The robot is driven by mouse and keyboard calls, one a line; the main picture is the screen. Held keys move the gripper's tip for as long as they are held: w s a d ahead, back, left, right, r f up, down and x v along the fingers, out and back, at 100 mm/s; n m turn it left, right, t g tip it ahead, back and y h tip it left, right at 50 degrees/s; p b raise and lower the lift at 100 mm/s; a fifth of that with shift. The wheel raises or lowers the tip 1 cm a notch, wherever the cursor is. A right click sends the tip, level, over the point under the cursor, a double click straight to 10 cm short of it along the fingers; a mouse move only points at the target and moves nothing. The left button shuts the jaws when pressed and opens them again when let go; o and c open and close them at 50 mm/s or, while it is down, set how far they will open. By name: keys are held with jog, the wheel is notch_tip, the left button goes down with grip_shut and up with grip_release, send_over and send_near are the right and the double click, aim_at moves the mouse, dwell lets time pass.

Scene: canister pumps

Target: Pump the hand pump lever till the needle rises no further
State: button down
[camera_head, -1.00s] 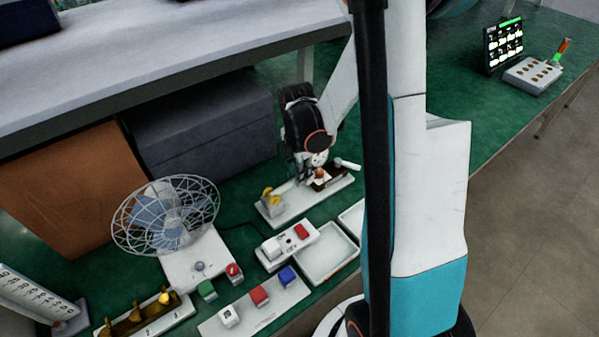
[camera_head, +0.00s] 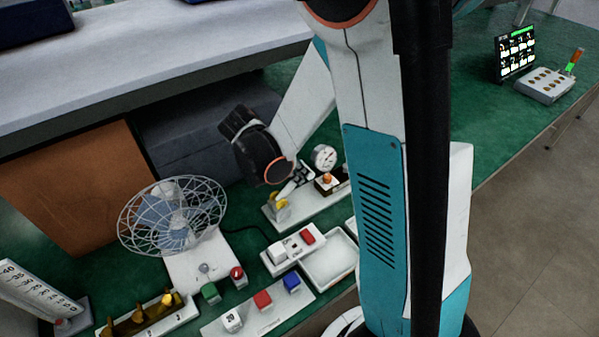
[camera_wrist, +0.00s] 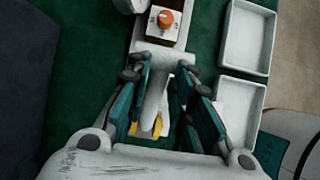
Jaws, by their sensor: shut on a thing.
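The hand pump stands on a long white base (camera_head: 312,209) on the green bench. Its round white gauge (camera_head: 323,157) faces the head camera, but the needle is too small to read surely. An orange knob (camera_head: 326,179) sits on a block beside the gauge; it also shows in the wrist view (camera_wrist: 165,18). My gripper (camera_wrist: 164,63) is shut on the pale lever (camera_wrist: 154,92), which runs lengthwise between the fingers in the wrist view. In the head view my wrist hides part of the lever, to the left of the gauge. Yellow parts (camera_head: 279,201) sit at the base's left end.
A wire fan (camera_head: 172,216) stands left. A switch box (camera_head: 290,251), white tray (camera_head: 330,265) and coloured button blocks (camera_head: 262,300) lie in front. A dark box (camera_head: 195,130) and shelf (camera_head: 150,70) are close behind my wrist.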

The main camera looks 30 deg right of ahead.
jog(key=shift+a, duration=0.1)
dwell(0.3)
jog(key=c, duration=1.4)
grip_release()
jog(key=v, duration=1.2)
jog(key=shift+a, duration=0.1)
